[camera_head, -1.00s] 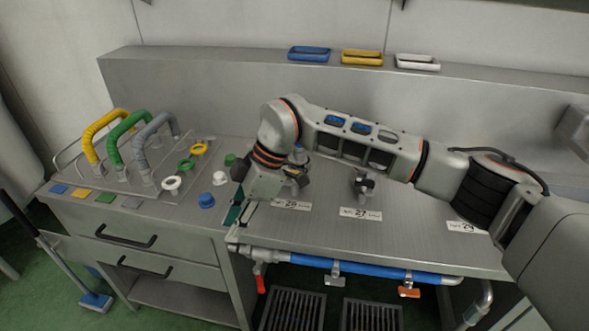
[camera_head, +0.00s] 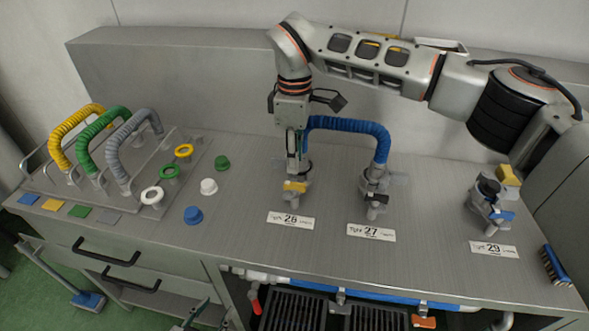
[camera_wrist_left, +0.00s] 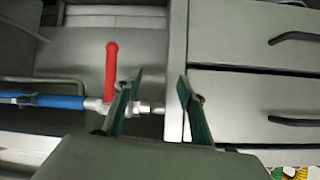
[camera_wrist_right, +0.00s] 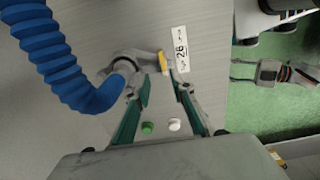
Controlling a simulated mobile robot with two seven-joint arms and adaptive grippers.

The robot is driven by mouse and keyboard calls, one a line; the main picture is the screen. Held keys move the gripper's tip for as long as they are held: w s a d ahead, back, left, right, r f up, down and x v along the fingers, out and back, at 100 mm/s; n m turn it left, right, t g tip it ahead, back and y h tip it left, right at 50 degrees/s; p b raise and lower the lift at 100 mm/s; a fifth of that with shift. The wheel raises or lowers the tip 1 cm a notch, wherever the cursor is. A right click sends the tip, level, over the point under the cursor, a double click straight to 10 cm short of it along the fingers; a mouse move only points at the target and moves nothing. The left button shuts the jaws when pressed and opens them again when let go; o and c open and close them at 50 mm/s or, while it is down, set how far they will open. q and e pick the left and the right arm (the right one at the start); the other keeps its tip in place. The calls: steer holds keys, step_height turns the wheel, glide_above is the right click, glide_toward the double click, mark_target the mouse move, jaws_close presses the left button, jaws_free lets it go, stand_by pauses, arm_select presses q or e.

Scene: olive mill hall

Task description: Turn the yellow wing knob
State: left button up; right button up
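The yellow wing knob (camera_head: 294,186) sits on the valve fitting above the label reading 26 or 28. It also shows in the right wrist view (camera_wrist_right: 163,62), just beyond the fingertips and in line with the gap between them. My right gripper (camera_head: 297,168) points down at this fitting from above. In the right wrist view its green-lined fingers (camera_wrist_right: 161,80) are apart with nothing clearly between them; I cannot tell whether they touch the knob. My left gripper (camera_head: 196,314) is low in front of the bench. In the left wrist view its fingers (camera_wrist_left: 158,85) are open and empty.
A blue hose (camera_head: 350,125) arches from this fitting to the one at label 27 (camera_head: 371,232). Another fitting with a blue wing (camera_head: 500,214) stands at right. Coloured caps and hoses are at left. A red handle (camera_wrist_left: 111,70) is near my left gripper.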

mark_target(295, 183)
steer(key=shift+s+f, duration=0.25)
steer(key=shift+f, duration=0.25)
steer(key=shift+s+f, duration=0.25)
steer(key=shift+f, duration=0.25)
step_height(295, 183, down, 4)
steer(key=shift+w+r+p, duration=0.15)
steer(key=shift+p, duration=0.4)
steer(key=shift+f, duration=0.55)
arm_select(q)
steer(key=shift+s+a+f+y, duration=0.25)
steer(key=shift+s+a+y, duration=0.05)
steer(key=shift+s+a, duration=0.4)
arm_select(e)
steer(key=shift+f, duration=0.15)
arm_select(q)
steer(key=shift+d, duration=0.1)
arm_select(e)
jaws_close()
arm_select(q)
steer(key=shift+s+d, duration=0.1)
steer(key=shift+d, duration=0.05)
